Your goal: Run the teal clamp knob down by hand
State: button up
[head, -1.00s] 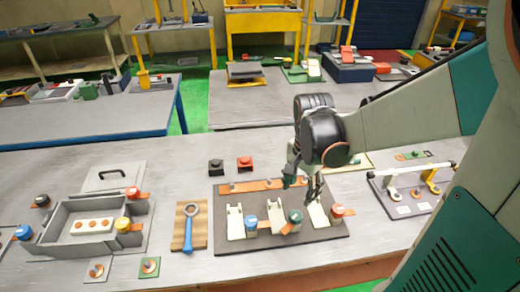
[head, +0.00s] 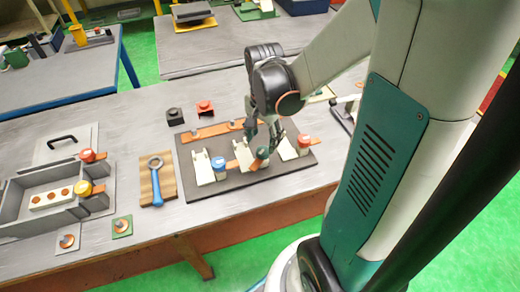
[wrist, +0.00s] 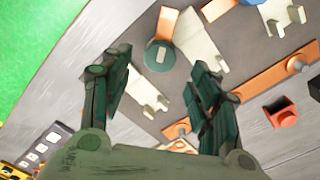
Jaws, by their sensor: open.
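The teal clamp knob (head: 262,153) stands on the dark fixture plate (head: 215,198), between the blue knob (head: 218,163) and the red knob (head: 304,141). An orange tab shows beside it. My gripper (head: 265,138) is open, with its fingers pointing down right by the teal knob. In the wrist view the teal knob (wrist: 158,58) appears between the spread fingertips of my gripper (wrist: 163,64). I cannot tell whether a finger touches it. The fingers partly cover the knob in the head view.
Cream blocks (head: 203,168) and a copper strip (head: 213,131) share the plate close to my fingers. A blue-handled ring tool (head: 157,180) lies on a wooden board to the left. Black (head: 175,116) and red (head: 205,107) caps sit behind the plate.

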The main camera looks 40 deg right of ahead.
aim_at(263, 151)
jog(key=shift+f+b, duration=1.6)
jog(key=shift+f, duration=0.95)
jog(key=shift+c, duration=0.6)
jog(key=c, duration=1)
